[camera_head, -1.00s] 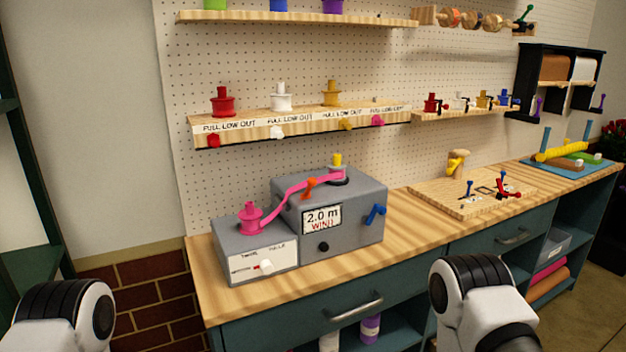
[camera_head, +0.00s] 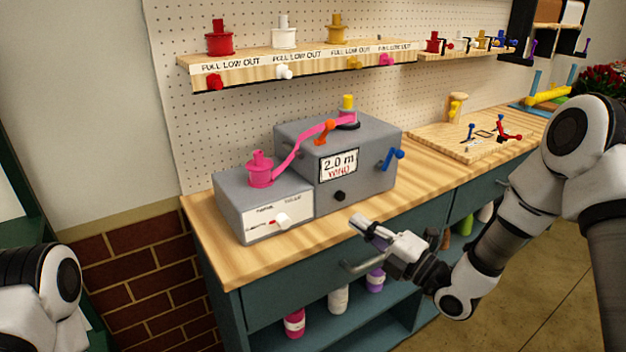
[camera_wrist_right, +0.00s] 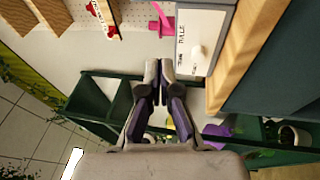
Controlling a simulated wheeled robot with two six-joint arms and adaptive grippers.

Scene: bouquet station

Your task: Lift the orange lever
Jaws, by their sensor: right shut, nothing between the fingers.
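The orange lever (camera_head: 326,129) is on top of the grey machine (camera_head: 380,135), at its front edge above the "2.0 m" display (camera_head: 339,166). A pink ribbon (camera_head: 297,150) runs from the pink spool (camera_head: 261,170) past the lever to the yellow-topped post (camera_head: 347,104). My right gripper (camera_head: 362,228) is shut and empty, in front of the counter's edge, below and to the right of the machine and apart from the lever. Its closed fingers (camera_wrist_right: 158,68) show in the right wrist view, where the lever is not visible. My left gripper is out of view; only a left arm link shows.
A blue lever (camera_head: 391,160) sticks out on the machine's right side, with a black knob (camera_head: 340,196) on the front. A drawer handle (camera_head: 362,264) is close to my right gripper. A wooden board (camera_head: 465,142) with small pegs lies farther right; bare counter lies between.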

